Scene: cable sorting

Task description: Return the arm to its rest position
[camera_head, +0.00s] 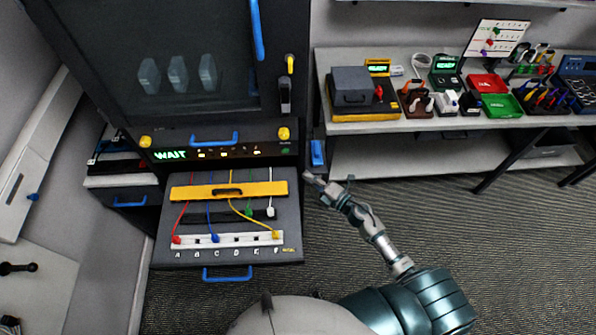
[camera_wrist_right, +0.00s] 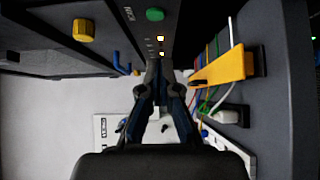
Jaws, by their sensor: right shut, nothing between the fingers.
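My right arm comes in from the lower right in the head view. Its gripper (camera_head: 318,183) is shut and empty, just right of the pulled-out cable drawer (camera_head: 165,258). In the right wrist view the fingers (camera_wrist_right: 156,68) meet in front of the panel, with the yellow bar (camera_wrist_right: 225,68) to their right. My left gripper is not in view.
The dark cabinet (camera_head: 110,60) above the drawer has a green WAIT display (camera_head: 170,154). A bench (camera_head: 420,124) at the right holds a grey case (camera_head: 352,85), a red tray (camera_head: 487,83) and a green tray (camera_head: 501,105). The floor (camera_head: 480,230) right of my arm is clear.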

